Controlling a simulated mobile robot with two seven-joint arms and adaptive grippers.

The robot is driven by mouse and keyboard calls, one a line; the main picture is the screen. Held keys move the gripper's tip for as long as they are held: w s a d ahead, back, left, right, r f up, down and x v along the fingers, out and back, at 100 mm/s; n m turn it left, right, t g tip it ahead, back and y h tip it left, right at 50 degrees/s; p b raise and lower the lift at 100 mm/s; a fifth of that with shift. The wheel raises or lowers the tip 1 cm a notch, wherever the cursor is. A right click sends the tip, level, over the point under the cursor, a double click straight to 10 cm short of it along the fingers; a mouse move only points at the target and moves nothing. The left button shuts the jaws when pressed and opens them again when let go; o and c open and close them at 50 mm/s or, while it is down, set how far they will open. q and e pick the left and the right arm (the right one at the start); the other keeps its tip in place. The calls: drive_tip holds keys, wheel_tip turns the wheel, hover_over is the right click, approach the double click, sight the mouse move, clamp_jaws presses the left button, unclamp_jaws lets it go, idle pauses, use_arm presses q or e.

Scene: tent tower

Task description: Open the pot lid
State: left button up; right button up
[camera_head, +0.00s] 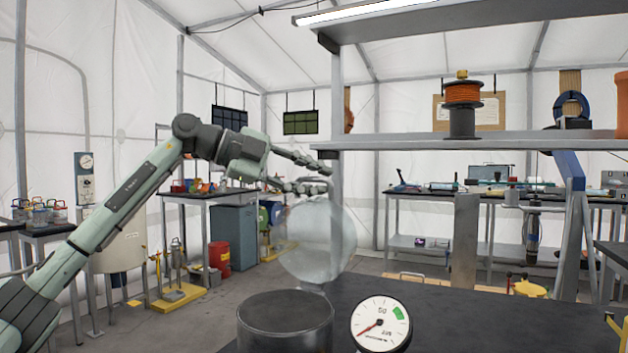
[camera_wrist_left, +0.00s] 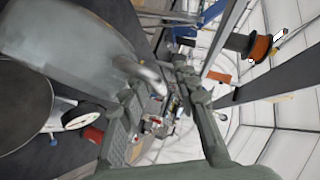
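The pot (camera_head: 285,328) is a dark grey cylinder at the bottom centre of the head view. Its round lid (camera_head: 317,243), pale and glassy-looking, stands raised and steeply tilted behind the pot, its lower edge close to the pot's back rim. My left gripper (camera_head: 328,180) is just above the lid's upper edge, with its two fingers apart. In the left wrist view the lid (camera_wrist_left: 70,45) fills the upper left, and a curved metal handle (camera_wrist_left: 143,72) reaches near the spread fingers (camera_wrist_left: 160,85). I cannot tell whether a finger touches it. My right gripper is in neither view.
A dial gauge (camera_head: 380,325) stands right of the pot. The dark worktop (camera_head: 450,315) to the right is mostly bare. A shelf post (camera_head: 336,120) rises close to my left gripper, and a shelf (camera_head: 480,142) with an orange spool (camera_head: 462,95) extends right.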

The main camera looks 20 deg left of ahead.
use_arm(q)
drive_tip(key=v, duration=1.2)
drive_tip(key=shift+c, duration=0.5)
